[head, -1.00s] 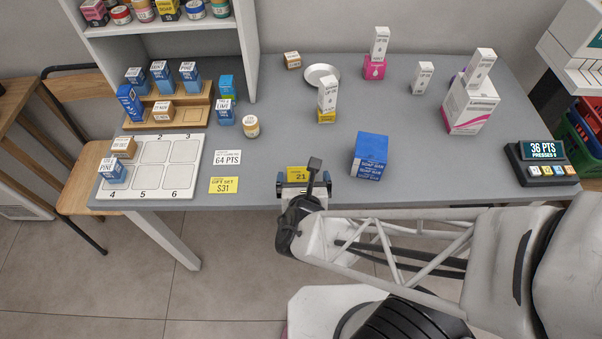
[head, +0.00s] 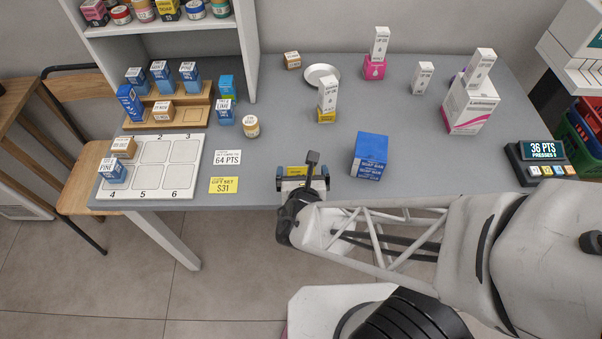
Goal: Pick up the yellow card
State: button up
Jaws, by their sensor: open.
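A yellow card (head: 298,171) lies on the grey counter near its front edge. My gripper (head: 302,181) is over it from the front, and its open jaws stand to the left and right of the card. The lower part of the card is hidden behind my gripper; I cannot tell whether the jaws touch it. Another yellow card (head: 223,186), marked "GIFT SET $31", lies flat at the front edge further left, apart from my gripper.
A white card (head: 227,157) reading "64 PTS" lies behind the left yellow card. A white numbered tray (head: 152,189) is further left. A blue box (head: 369,156) stands right of my gripper. A yellow-and-white box stack (head: 327,101) stands behind it.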

aim_at(301, 168)
jog(key=shift+w+f, duration=0.1)
jog(key=shift+w, duration=0.05)
jog(key=shift+x, duration=2.45)
jog(key=shift+a+f, duration=0.1)
jog(key=shift+c, duration=0.2)
jog(key=c, duration=0.8)
jog(key=shift+r, duration=1.75)
jog(key=s+d, duration=0.2)
jog(key=s, duration=0.3)
jog(key=s+d+r, duration=0.1)
jog(key=s, duration=0.4)
jog(key=s+d, duration=0.2)
jog(key=s, duration=0.3)
jog(key=shift+d+r, duration=0.25)
jog(key=shift+d, duration=0.1)
